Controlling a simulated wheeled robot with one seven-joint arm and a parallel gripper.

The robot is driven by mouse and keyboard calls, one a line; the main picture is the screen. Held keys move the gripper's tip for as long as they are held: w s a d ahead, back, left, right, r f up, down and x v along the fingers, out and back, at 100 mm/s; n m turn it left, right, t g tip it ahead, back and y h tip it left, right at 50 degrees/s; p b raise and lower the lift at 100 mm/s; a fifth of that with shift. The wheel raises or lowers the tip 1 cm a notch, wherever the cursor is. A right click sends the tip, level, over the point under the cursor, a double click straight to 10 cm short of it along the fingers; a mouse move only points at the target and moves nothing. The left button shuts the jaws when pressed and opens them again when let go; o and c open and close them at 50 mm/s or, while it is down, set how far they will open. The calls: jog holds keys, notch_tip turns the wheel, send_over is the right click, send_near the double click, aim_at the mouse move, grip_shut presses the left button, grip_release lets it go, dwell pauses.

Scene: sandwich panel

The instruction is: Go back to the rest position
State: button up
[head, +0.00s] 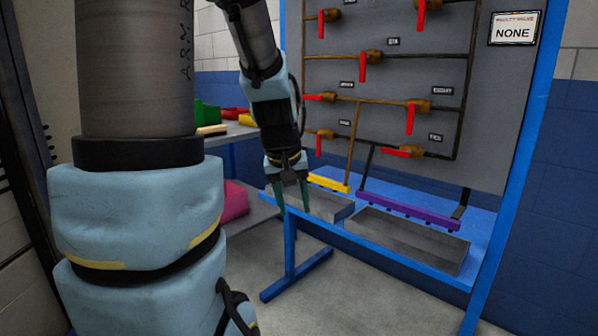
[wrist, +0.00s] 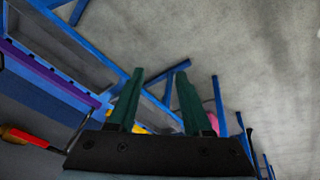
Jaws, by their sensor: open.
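My gripper (head: 291,197) hangs below my wrist in the head view, left of the grey valve panel (head: 385,75). Its two green fingers point down and stand apart with nothing between them. It is in front of the left end of the blue frame, near the left grey tray (head: 330,208). In the wrist view my gripper (wrist: 161,97) shows both green fingers spread and empty, with grey floor and blue frame bars beyond.
The panel carries pipes and several red-handled valves, such as one (head: 411,118) at right. A yellow bar (head: 328,183) and a purple bar (head: 408,211) sit below, above two trays. A shelf with coloured bins (head: 207,113) stands behind my arm. The floor (head: 345,300) in front is clear.

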jog(key=s+a+f+m+g+y, duration=0.1)
jog(key=s+a+f+m+g, duration=0.1)
jog(key=s+a+f, duration=0.55)
notch_tip(320, 180, up, 19)
jog(key=d+p, duration=0.2)
jog(key=p, duration=1.4)
jog(key=shift+s+f, duration=0.2)
jog(key=shift+s, duration=0.1)
